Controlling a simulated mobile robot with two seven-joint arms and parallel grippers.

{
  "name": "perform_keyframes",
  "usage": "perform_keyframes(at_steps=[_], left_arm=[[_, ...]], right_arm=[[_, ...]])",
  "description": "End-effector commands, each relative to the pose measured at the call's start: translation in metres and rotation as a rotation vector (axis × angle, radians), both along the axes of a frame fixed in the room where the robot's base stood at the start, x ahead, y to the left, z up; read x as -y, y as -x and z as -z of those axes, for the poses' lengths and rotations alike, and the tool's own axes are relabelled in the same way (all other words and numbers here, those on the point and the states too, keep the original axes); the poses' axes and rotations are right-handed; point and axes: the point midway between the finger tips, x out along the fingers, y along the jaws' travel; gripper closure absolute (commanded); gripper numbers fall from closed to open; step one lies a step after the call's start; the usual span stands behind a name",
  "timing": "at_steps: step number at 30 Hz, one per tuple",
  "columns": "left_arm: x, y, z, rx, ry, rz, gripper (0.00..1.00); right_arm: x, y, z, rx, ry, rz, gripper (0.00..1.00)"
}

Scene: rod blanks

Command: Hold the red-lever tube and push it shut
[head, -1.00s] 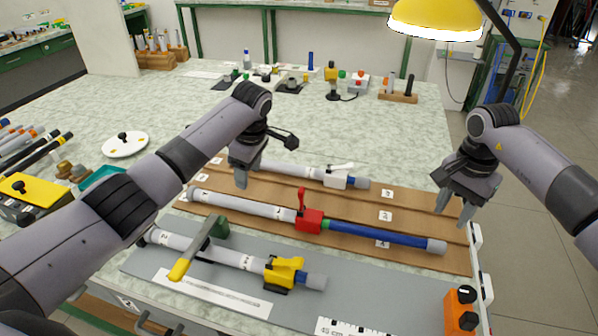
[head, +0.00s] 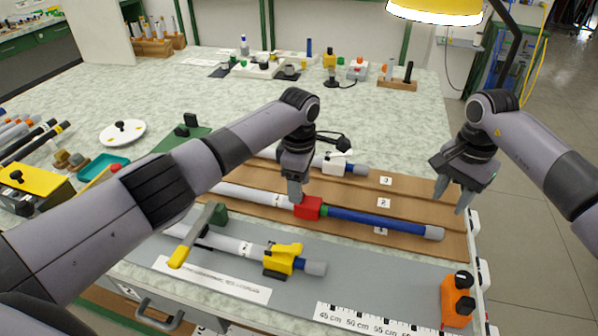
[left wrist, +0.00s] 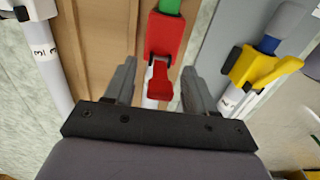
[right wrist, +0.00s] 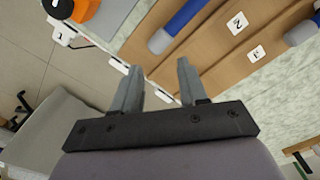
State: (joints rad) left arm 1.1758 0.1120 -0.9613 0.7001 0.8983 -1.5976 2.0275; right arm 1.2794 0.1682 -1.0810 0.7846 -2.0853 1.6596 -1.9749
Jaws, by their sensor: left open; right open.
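My left gripper (head: 295,195) is open just above the clamp and hides the lever in the head view. In the left wrist view the red lever (left wrist: 160,78) shows between and beyond the open fingers (left wrist: 152,90). My right gripper (head: 454,198) is open and empty above the board's right end, beyond the blue section's end. Its fingers also show in the right wrist view (right wrist: 158,85).
A white-lever tube (head: 338,163) lies behind on the board (head: 420,200). A yellow-lever tube (head: 283,258) lies in front on the grey mat, under a green clamp with a yellow handle (head: 190,244). An orange block (head: 457,300) stands front right.

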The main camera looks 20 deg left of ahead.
Motion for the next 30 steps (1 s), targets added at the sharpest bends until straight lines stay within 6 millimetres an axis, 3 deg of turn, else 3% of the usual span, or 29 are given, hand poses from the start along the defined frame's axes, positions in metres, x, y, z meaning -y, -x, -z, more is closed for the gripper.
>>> perform_keyframes(at_steps=[9, 15, 17, 18, 30], left_arm=[[-0.0001, -0.0001, 0.0039, 0.001, 0.0, 0.0, 0.45], [-0.0002, -0.0001, 0.0038, 0.001, 0.0, 0.0, 1.0], [-0.0002, -0.0001, 0.0037, 0.001, 0.0, 0.0, 1.0], [-0.0003, -0.0001, 0.0037, 0.001, 0.0, 0.0, 1.0], [-0.0005, -0.0001, 0.0036, 0.001, 0.0, 0.0, 1.0]], right_arm=[[0.0, 0.0, 0.0, 0.0, 0.0, 0.0, 0.57], [0.0, 0.0, 0.0, 0.0, 0.0, 0.0, 0.57], [0.0, 0.0, 0.0, 0.0, 0.0, 0.0, 0.54], [0.0, 0.0, 0.0, 0.0, 0.0, 0.0, 0.43], [0.0013, -0.0001, -0.0016, 0.019, 0.003, 0.052, 0.43]])
